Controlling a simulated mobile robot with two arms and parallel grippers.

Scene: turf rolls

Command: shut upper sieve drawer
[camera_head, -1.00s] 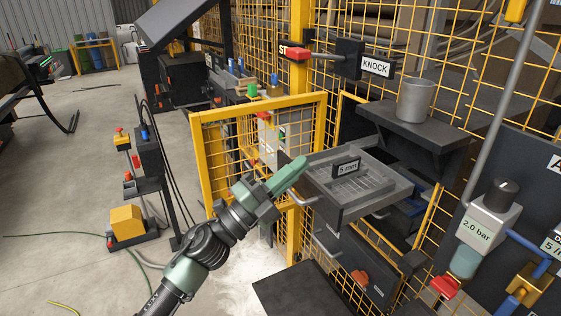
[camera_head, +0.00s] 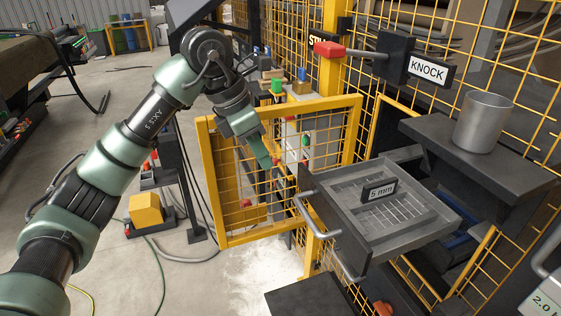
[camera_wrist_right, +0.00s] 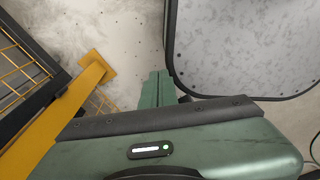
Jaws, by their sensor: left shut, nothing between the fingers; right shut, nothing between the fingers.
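The upper sieve drawer (camera_head: 378,250) is a grey metal tray with a mesh floor and a "5 mm" tag (camera_head: 379,190). It sticks out of its dark housing toward the lower left. Its bar handle (camera_head: 318,218) is on the front face. My left gripper (camera_head: 265,164) is shut and empty, with its green fingers pointing down. In the picture it is left of and above the handle, apart from it, in front of the yellow mesh gate. My right gripper (camera_wrist_right: 152,92) shows in the right wrist view, shut and empty above a pale floor.
A yellow mesh gate (camera_head: 230,240) stands left of the drawer. A metal cup (camera_head: 483,122) stands on the dark shelf (camera_head: 440,132) above. A red-handled lever (camera_head: 327,49) and a "KNOCK" sign (camera_head: 428,70) are higher up. A dark flat plate (camera_head: 315,292) lies below.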

